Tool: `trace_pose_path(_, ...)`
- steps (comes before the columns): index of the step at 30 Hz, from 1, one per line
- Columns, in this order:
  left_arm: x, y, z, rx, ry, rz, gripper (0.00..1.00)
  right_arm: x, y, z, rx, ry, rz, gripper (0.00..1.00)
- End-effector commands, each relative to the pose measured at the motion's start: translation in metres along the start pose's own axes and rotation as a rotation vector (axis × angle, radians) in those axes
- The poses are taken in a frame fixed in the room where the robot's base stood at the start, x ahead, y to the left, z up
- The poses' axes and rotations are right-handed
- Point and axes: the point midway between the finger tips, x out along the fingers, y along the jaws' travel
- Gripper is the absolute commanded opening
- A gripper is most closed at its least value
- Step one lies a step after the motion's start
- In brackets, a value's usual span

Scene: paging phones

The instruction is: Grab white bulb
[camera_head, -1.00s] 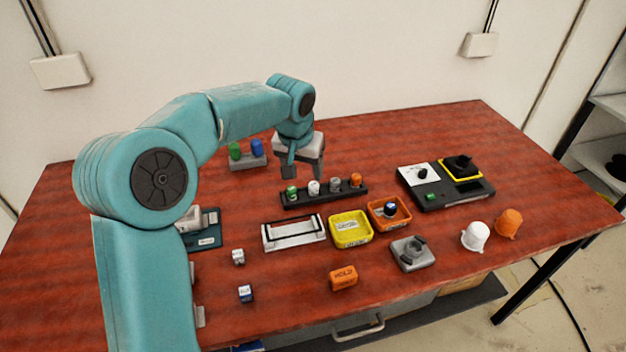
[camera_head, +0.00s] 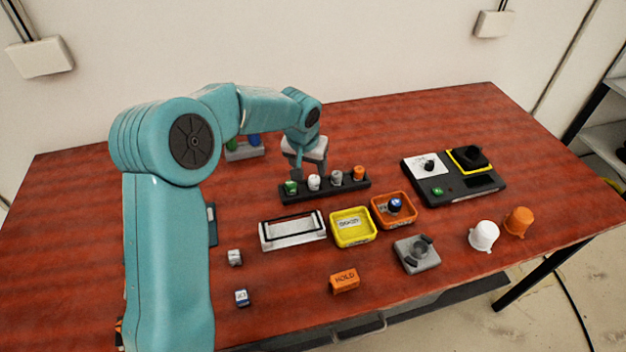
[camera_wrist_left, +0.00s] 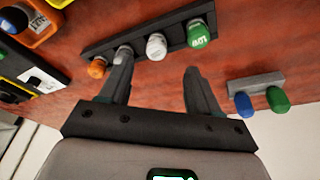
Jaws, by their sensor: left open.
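The white bulb (camera_head: 314,182) sits in a black rack (camera_head: 325,190), between a green bulb (camera_head: 291,187) and a grey one (camera_head: 336,178). It also shows in the left wrist view (camera_wrist_left: 156,46), in front of the gap between the fingers. My left gripper (camera_head: 298,168) hangs just behind the rack, near the green and white bulbs. In the left wrist view its fingers (camera_wrist_left: 157,66) are apart with nothing held; one finger overlaps the grey bulb (camera_wrist_left: 123,53) in the picture. My right gripper is not in view.
An orange bulb (camera_head: 358,172) ends the rack. A grey holder (camera_head: 244,153) with blue and green pieces stands behind. Yellow (camera_head: 353,241) and orange (camera_head: 393,223) trays lie in front. A black control panel (camera_head: 455,192) and white (camera_head: 484,235) and orange (camera_head: 519,221) cups are right.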

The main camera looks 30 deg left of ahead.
Motion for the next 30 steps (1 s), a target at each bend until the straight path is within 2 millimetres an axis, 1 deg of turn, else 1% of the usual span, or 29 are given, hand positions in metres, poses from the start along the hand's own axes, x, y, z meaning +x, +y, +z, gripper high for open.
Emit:
trace_pose_path(1,0.008,0.001,0.0,0.001,-0.004,0.0,0.62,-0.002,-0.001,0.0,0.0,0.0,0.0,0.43)
trace_pose_path(3,0.017,0.001,0.0,0.0,-0.003,0.0,0.62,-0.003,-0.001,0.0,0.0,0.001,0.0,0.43)
trace_pose_path(8,0.028,0.001,-0.002,0.0,-0.001,0.0,0.62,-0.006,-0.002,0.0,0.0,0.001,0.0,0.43)
trace_pose_path(13,0.053,0.002,-0.004,0.001,-0.004,0.0,0.62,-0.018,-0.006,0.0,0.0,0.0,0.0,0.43)
trace_pose_path(16,0.069,0.002,-0.005,-0.001,-0.002,0.0,0.62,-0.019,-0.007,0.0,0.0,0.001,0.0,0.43)
trace_pose_path(19,0.075,0.001,-0.005,-0.001,0.0,0.0,0.62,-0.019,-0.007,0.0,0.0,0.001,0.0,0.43)
trace_pose_path(25,0.076,0.001,-0.005,-0.001,0.001,0.0,0.62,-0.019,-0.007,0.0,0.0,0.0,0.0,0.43)
trace_pose_path(26,0.076,0.001,-0.005,-0.001,0.001,0.0,0.56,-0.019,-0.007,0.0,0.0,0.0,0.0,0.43)
trace_pose_path(27,0.076,0.001,-0.005,-0.001,0.001,0.0,0.43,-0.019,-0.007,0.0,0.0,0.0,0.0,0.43)
trace_pose_path(29,0.076,0.001,-0.005,-0.001,0.001,0.0,0.23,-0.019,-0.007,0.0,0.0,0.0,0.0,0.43)
trace_pose_path(30,0.076,0.001,-0.005,-0.001,0.001,0.0,0.1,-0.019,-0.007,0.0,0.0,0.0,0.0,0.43)
